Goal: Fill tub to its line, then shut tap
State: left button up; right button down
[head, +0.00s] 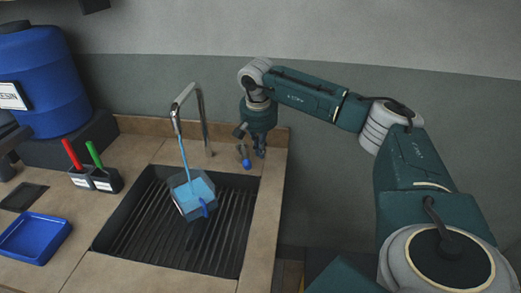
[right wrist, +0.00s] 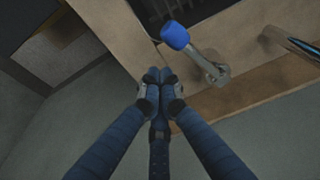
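The grey tub (head: 187,203) sits tilted in the picture on the dark ribbed grate of the sink, under the tap (head: 202,118). A blue stream (head: 184,155) runs from the spout into it, and light-blue liquid shows inside. I cannot make out the fill line. The tap's lever (right wrist: 210,66) has a blue knob (head: 247,164), which also shows in the right wrist view (right wrist: 175,35). My right gripper (head: 258,149) is beside the lever, behind the sink's right corner. Its fingertips (right wrist: 158,75) are together and empty, apart from the knob. My left gripper is not in view.
The ribbed sink grate (head: 230,245) is set in a tan counter (head: 262,225). A blue drum (head: 45,85), a holder (head: 95,180) with red and green handles, and a blue tray (head: 35,238) stand left. The wall is close behind.

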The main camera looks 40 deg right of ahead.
aim_at(246, 160)
dwell(0.4)
jog(key=shift+f+b, duration=1.15)
jog(key=shift+f, duration=1.15)
jog(key=shift+w+a+p, duration=0.3)
jog(key=shift+w+a, duration=0.25)
jog(key=shift+a, duration=0.3)
jog(key=shift+w+a+p, duration=0.25)
jog(key=shift+w+a, duration=0.25)
jog(key=shift+a, duration=0.35)
jog(key=shift+w+a, duration=0.1)
jog(key=shift+w+a, duration=0.15)
notch_tip(246, 160, up, 8)
jog(key=s+d+p, duration=0.1)
jog(key=p, duration=0.5)
jog(key=shift+s+d, duration=0.2)
jog(key=shift+s, duration=0.1)
